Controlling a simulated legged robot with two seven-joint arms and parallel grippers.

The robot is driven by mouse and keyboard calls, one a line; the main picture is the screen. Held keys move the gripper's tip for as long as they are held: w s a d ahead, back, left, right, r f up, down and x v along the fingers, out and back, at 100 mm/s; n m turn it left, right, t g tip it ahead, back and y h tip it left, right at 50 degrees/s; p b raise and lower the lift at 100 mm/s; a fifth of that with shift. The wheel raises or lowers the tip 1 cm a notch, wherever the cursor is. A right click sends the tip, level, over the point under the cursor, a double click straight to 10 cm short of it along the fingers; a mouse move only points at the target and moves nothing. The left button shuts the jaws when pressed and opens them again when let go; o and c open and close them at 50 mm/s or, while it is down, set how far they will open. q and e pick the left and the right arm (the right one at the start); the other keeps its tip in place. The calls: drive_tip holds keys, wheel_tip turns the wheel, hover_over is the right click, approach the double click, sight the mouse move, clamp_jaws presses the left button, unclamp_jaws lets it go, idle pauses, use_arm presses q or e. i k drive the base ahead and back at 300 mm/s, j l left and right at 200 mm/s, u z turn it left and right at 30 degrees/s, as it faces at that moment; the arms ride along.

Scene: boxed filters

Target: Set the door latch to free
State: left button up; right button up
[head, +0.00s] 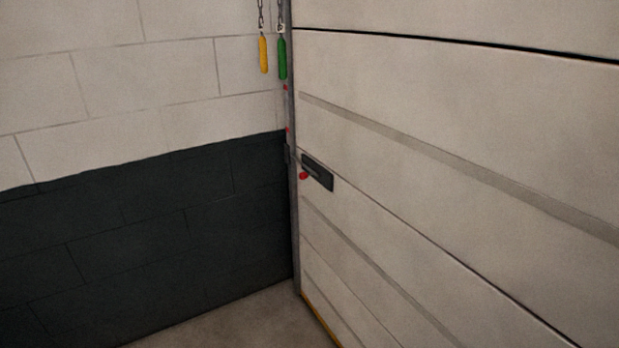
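The door latch (318,172) is a dark plate near the left edge of the pale panelled door (450,110). A short handle with a red knob (304,176) sits at the plate's left end, close to the door frame. Which setting the latch is in cannot be told from this view. Neither of my grippers shows in the head view.
A yellow pull handle (263,54) and a green one (282,58) hang on chains by the door frame (293,220). A block wall (130,235), pale above and dark below, stands at left. The visible floor (240,322) is clear.

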sight(304, 175)
drive_tip(key=i+j, duration=0.25)
drive_tip(key=i, duration=0.3)
drive_tip(key=i+j+z, duration=0.1)
drive_tip(key=i+j, duration=0.15)
drive_tip(key=i, duration=0.3)
drive_tip(key=i+j, duration=0.3)
drive_tip(key=i, duration=0.25)
drive_tip(key=i+j+z, duration=0.1)
drive_tip(key=i+j, duration=0.15)
drive_tip(key=i, duration=0.25)
drive_tip(key=i+j, duration=0.35)
drive_tip(key=i, duration=0.2)
drive_tip(key=l+z, duration=0.05)
